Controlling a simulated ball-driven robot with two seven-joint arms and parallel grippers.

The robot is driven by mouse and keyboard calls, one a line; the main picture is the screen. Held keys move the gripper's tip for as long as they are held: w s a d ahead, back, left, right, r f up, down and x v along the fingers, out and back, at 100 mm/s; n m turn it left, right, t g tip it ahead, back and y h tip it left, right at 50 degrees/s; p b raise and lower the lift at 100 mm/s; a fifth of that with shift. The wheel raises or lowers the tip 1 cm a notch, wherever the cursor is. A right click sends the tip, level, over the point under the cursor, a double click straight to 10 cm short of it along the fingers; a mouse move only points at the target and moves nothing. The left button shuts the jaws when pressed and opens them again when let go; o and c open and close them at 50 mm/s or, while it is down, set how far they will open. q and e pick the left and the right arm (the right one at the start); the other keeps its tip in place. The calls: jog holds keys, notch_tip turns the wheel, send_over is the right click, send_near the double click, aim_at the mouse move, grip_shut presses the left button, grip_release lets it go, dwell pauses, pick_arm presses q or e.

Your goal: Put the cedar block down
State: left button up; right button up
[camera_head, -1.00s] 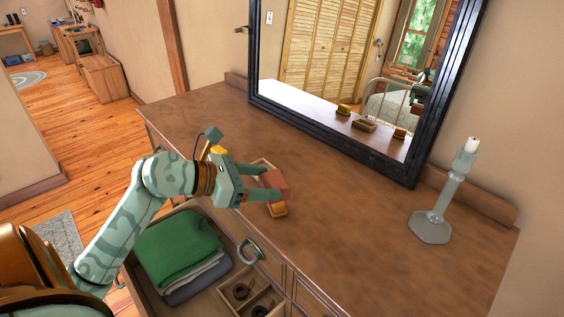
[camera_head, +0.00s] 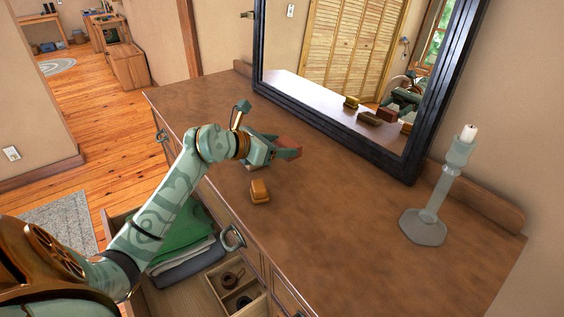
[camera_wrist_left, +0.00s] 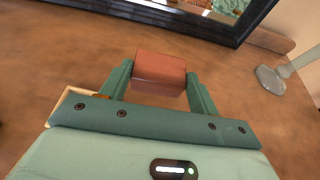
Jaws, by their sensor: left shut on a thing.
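The cedar block (camera_head: 287,143) is a reddish-brown block held between the fingers of my left gripper (camera_head: 288,152). In the left wrist view the block (camera_wrist_left: 160,73) sits between the two green fingers (camera_wrist_left: 159,88), over the brown dresser top (camera_head: 330,215). I cannot tell whether its underside touches the top. My right gripper is not in view.
A yellow-brown block-like item (camera_head: 260,191) stands on the dresser in front of my left gripper. A light wooden thing (camera_wrist_left: 70,103) is partly hidden behind the gripper. A mirror (camera_head: 330,128) stands at the back, a candlestick (camera_head: 432,205) at right. An open drawer (camera_head: 187,291) holds folded cloth.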

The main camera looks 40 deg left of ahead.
aim_at(282, 170)
pick_arm(q)
jog(key=shift+w+d+f, duration=0.25)
jog(key=shift+w+f, duration=0.5)
jog(key=shift+f, duration=0.05)
jog(key=f, duration=0.1)
jog(key=f+b, duration=0.1)
jog(key=f, duration=0.1)
jog(key=shift+w+a+f+b, duration=0.3)
jog(key=shift+b, duration=0.05)
jog(key=shift+d+f, duration=0.1)
jog(key=o, duration=0.9)
jog(key=shift+o, duration=0.3)
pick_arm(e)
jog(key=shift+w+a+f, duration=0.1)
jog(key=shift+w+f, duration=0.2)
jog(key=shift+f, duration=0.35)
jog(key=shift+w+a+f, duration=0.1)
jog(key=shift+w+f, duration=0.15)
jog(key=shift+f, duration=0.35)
